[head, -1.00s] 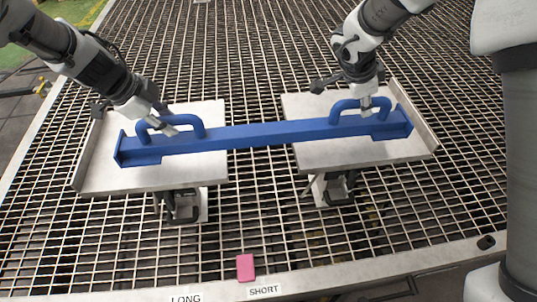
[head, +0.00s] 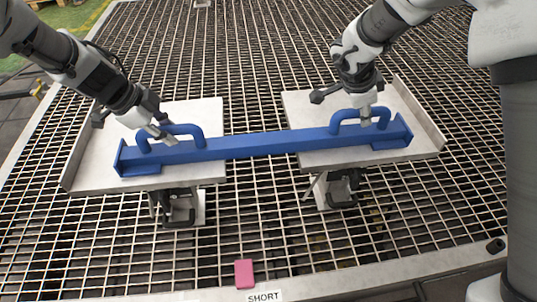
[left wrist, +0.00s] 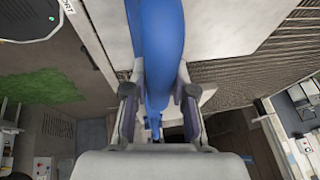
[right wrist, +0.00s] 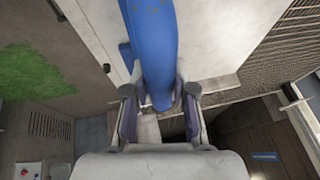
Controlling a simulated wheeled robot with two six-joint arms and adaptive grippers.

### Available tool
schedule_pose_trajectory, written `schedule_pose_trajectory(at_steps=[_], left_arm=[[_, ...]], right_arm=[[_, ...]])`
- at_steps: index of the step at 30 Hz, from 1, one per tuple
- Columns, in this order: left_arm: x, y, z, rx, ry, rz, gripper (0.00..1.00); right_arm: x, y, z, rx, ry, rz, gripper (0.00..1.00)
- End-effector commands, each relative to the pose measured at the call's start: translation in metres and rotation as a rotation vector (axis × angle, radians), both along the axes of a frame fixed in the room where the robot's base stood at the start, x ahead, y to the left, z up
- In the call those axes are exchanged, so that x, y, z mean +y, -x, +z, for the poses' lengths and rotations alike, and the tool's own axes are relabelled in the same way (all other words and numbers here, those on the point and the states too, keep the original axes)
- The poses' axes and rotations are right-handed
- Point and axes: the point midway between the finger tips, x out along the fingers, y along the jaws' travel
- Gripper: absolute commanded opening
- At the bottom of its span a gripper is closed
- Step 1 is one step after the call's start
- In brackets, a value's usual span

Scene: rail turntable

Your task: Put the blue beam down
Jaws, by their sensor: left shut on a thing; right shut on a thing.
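The blue beam (head: 262,145) lies level across two pale plates, the left plate (head: 85,170) and the right plate (head: 300,108). It has a loop handle near each end. My left gripper (head: 162,135) is shut on the left handle (head: 190,129). My right gripper (head: 366,114) is shut on the right handle (head: 338,120). The wrist views show blue bar between the fingers of the left gripper (left wrist: 160,98) and the right gripper (right wrist: 160,98). The beam's end feet are over the plates near their front edges; I cannot tell whether they touch.
The plates stand on dark supports above a metal grating (head: 270,205), with an open gap between them under the beam's middle. A pink block (head: 244,273) lies on the front rim by a label reading SHORT (head: 264,296). A grey column (head: 515,150) stands at the right.

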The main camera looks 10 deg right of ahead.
Motion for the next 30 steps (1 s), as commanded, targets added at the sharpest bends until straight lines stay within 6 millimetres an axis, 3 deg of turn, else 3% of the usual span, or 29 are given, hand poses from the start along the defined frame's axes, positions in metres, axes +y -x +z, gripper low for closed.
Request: schedule_pose_trajectory(at_steps=[1, 2, 3, 14, 17, 24, 30], left_arm=[[0.000, -0.001, -0.006, -0.003, 0.001, 0.000, 0.00], [0.000, 0.000, -0.003, -0.001, 0.000, 0.000, 0.36], [0.000, 0.000, -0.002, 0.000, 0.000, 0.000, 0.50], [0.001, 0.000, 0.002, -0.001, 0.000, -0.001, 0.50], [0.006, 0.002, 0.014, -0.004, 0.001, 0.000, 0.50], [0.030, 0.013, 0.069, -0.006, 0.002, 0.001, 0.50], [0.043, 0.021, 0.102, -0.003, 0.001, 0.000, 0.50]], right_arm=[[0.000, -0.001, -0.006, -0.003, 0.001, 0.001, 0.00], [0.000, 0.000, -0.003, 0.000, 0.000, 0.000, 0.36], [0.000, 0.000, -0.002, 0.000, 0.000, 0.000, 0.50], [0.000, 0.000, -0.002, 0.000, 0.000, 0.000, 0.50], [0.000, 0.000, -0.002, 0.000, 0.000, 0.000, 0.50], [0.000, 0.000, -0.002, 0.000, 0.000, 0.000, 0.50], [0.000, 0.000, -0.002, 0.000, 0.000, 0.000, 0.50]])
